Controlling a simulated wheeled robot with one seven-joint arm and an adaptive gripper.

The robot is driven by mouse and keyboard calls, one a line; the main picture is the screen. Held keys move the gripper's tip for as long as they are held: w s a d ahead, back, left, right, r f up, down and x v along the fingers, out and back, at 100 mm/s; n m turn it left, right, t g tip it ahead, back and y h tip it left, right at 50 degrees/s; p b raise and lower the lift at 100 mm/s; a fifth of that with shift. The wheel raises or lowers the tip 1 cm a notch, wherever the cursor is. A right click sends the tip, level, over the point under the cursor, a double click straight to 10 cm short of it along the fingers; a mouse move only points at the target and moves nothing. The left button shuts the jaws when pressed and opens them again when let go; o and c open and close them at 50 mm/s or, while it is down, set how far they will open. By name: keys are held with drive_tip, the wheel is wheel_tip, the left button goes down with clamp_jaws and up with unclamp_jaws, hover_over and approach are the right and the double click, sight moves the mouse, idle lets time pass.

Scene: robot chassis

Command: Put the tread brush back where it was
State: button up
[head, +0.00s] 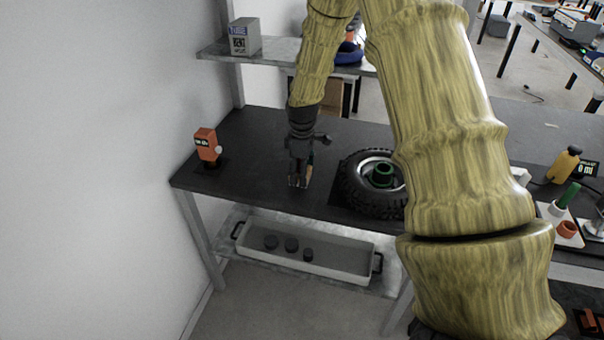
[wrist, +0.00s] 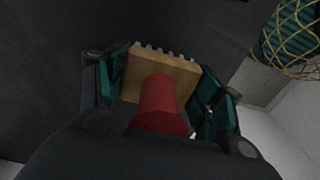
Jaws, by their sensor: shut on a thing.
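The tread brush (wrist: 163,75) has a wooden block with grey bristles and a red handle (wrist: 160,106). It sits between the teal fingers of my gripper (wrist: 166,92), which is shut on it. In the head view my gripper (head: 300,180) points down at the dark bench top, left of the tyre. There the brush is mostly hidden by the fingers. I cannot tell whether the brush touches the bench. The tyre (head: 352,190) lies flat on the bench, partly hidden by my arm, with a green part (head: 381,174) at its hub.
An orange device (head: 206,145) stands at the bench's left end. A grey box (head: 244,37) sits on the upper shelf. A pale tray (head: 312,257) with round dark pieces is below. In the wrist view a teal thing with yellow netting (wrist: 290,38) is at upper right.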

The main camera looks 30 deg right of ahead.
drive_tip(key=shift+f, duration=0.75)
drive_tip(key=shift+f, duration=0.1)
drive_tip(key=o, duration=1.2)
drive_tip(key=shift+c, duration=0.2)
wheel_tip(320, 180, up, 12)
drive_tip(key=shift+r+b, duration=0.15)
drive_tip(key=shift+b, duration=0.55)
drive_tip(key=shift+a, duration=0.1)
